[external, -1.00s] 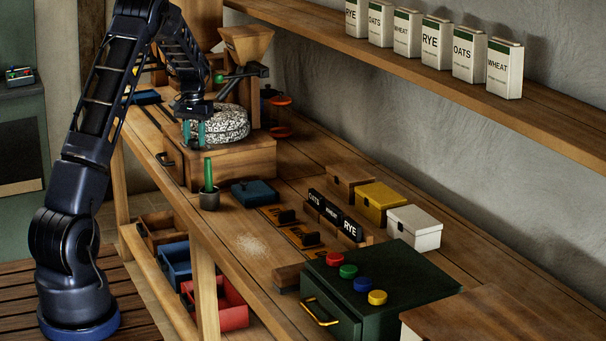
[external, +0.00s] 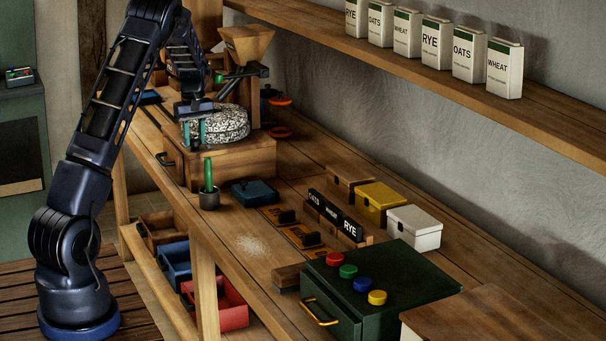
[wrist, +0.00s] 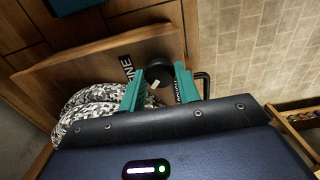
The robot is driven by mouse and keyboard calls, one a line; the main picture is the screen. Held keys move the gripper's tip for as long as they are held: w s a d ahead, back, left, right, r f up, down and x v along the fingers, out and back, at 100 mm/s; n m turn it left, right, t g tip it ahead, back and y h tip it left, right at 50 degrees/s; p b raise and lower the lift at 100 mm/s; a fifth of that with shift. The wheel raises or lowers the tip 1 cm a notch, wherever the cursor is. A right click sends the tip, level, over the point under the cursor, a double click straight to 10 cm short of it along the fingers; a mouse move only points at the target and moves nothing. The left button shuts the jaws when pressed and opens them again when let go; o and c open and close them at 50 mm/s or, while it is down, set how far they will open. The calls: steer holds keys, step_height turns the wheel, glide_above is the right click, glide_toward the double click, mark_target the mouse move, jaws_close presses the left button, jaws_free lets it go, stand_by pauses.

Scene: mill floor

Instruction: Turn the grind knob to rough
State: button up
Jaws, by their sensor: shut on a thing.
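The grind knob (wrist: 159,73) is a dark round knob with a pale mark (wrist: 155,85), on the wooden mill base (wrist: 90,68). The mark faces the lower part of the wrist view. A FINE label (wrist: 127,68) is left of the knob; another label (wrist: 179,97) on the right is partly hidden by a finger and unreadable. My gripper (wrist: 158,85) has its teal fingers on either side of the knob, shut on it. In the external view my gripper (external: 195,133) is upright at the front of the mill, beside the speckled millstone (external: 232,124); the knob is hidden there.
A black handle (wrist: 204,84) sticks out close to the right finger. A cup with a green stick (external: 209,190) and a blue box (external: 254,193) stand in front of the mill. The wooden hopper (external: 246,45) is above the stone. The bench (external: 225,225) has some free room nearer the camera.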

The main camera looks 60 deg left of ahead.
mark_target(195, 139)
steer(key=n, duration=0.4)
steer(key=shift+n, duration=1.8)
steer(key=o, duration=1)
step_height(195, 139, up, 11)
steer(key=shift+f, duration=0.1)
